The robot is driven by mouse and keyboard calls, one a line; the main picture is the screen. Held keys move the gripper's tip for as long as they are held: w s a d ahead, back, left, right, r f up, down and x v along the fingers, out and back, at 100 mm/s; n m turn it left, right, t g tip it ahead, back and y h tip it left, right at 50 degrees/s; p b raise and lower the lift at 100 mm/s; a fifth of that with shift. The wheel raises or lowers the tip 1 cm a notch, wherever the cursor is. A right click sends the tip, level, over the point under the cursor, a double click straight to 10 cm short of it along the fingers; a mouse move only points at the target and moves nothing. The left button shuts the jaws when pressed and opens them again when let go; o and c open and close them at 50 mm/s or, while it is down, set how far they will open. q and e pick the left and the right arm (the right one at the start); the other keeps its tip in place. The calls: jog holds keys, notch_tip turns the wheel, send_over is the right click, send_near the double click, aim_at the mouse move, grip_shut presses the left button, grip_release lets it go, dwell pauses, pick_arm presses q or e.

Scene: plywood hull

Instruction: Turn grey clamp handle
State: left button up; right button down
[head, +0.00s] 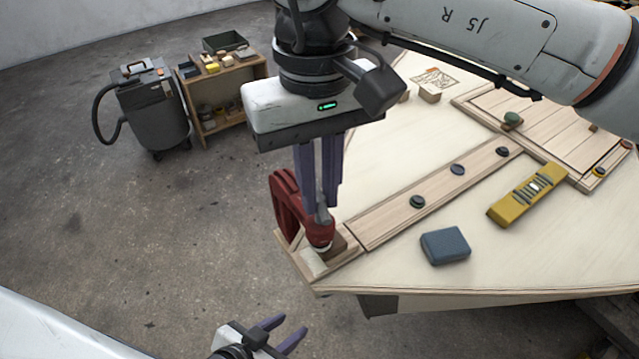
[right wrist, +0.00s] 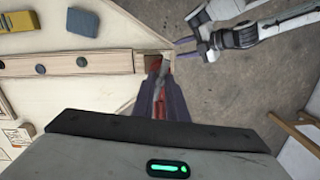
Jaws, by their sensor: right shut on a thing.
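The red clamp (head: 287,203) sits on the near left corner of the plywood panel (head: 480,270). Its grey handle (head: 322,208) stands upright above the clamp's screw end. My right gripper (head: 320,203) points down from above and is shut on the handle, one finger on either side. In the right wrist view the handle (right wrist: 159,82) shows between the fingers, and the clamp is mostly hidden behind them. My left gripper (head: 293,335) is open and empty, low in the head view and off the panel's edge; it also shows in the right wrist view (right wrist: 187,47).
A blue-grey block (head: 445,246) and a yellow tool (head: 528,195) lie on the panel. A wooden strip (head: 440,196) carries several dark knobs. A grey vacuum (head: 152,108) and a wooden shelf cart (head: 222,118) stand at the back left. Floor left of the panel is clear.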

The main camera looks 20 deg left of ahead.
jog(key=shift+f, duration=0.15)
jog(key=c, duration=1.7)
grip_release()
jog(key=shift+w+a, duration=0.1)
jog(key=shift+o, duration=0.2)
notch_tip(320, 180, up, 10)
jog(key=shift+r+p, duration=0.2)
jog(key=shift+p, duration=0.25)
jog(key=shift+w+a, duration=0.1)
